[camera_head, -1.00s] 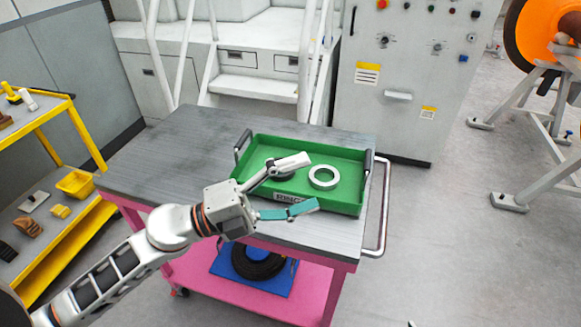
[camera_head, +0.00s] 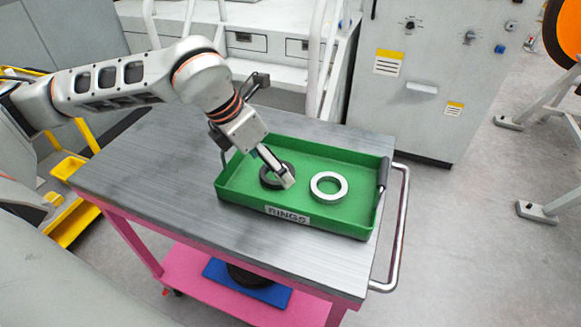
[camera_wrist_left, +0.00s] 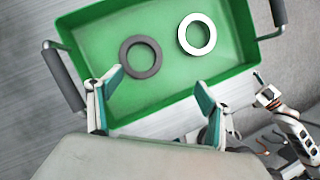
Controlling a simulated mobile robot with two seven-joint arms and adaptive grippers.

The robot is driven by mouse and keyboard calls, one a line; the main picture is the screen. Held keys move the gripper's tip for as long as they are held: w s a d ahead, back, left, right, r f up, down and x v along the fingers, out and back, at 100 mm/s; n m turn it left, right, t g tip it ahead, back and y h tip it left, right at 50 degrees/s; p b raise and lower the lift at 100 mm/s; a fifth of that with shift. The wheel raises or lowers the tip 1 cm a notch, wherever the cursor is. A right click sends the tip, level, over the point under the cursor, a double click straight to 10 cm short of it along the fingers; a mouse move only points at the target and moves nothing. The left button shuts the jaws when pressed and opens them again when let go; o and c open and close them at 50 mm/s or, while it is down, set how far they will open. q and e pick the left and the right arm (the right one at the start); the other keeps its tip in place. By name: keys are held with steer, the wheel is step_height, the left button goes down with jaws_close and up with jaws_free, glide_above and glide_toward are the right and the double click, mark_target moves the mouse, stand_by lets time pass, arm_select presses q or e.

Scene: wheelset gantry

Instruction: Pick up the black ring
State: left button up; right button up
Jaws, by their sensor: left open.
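The black ring (camera_head: 265,180) lies flat in the left part of the green tray (camera_head: 230,199), partly covered by my gripper in the head view. In the left wrist view the whole black ring (camera_wrist_left: 140,75) shows against the green floor. My left gripper (camera_head: 279,172) is over the ring from the back left. In the wrist view the left gripper (camera_wrist_left: 160,80) is open with its teal fingers wide apart and nothing between them. The ring lies beyond the fingertips, nearer the left finger. My right gripper cannot be made out clearly.
A white ring (camera_head: 316,187) lies right of the black one in the tray. The tray has raised walls, dark end handles (camera_head: 383,173) and a RINGS label (camera_head: 287,214). It stands on a grey-topped pink cart (camera_head: 150,165). A white jointed arm (camera_wrist_left: 295,135) shows at lower right in the wrist view.

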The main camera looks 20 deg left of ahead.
mark_target(273, 180)
arm_select(q)
steer(key=shift+w+a+n+y, duration=0.2)
steer(key=shift+w+a, duration=0.2)
steer(key=shift+a, duration=0.25)
steer(key=shift+w+a+n+y, duration=0.1)
steer(key=shift+w+a+y, duration=0.1)
steer(key=shift+w+a, duration=0.3)
steer(key=shift+t, duration=0.3)
steer(key=shift+a+x, duration=0.15)
steer(key=shift+x, duration=1.65)
steer(key=shift+a+x, duration=0.1)
steer(key=shift+x, duration=1.7)
steer(key=shift+s+f, duration=0.1)
steer(key=c, duration=1.3)
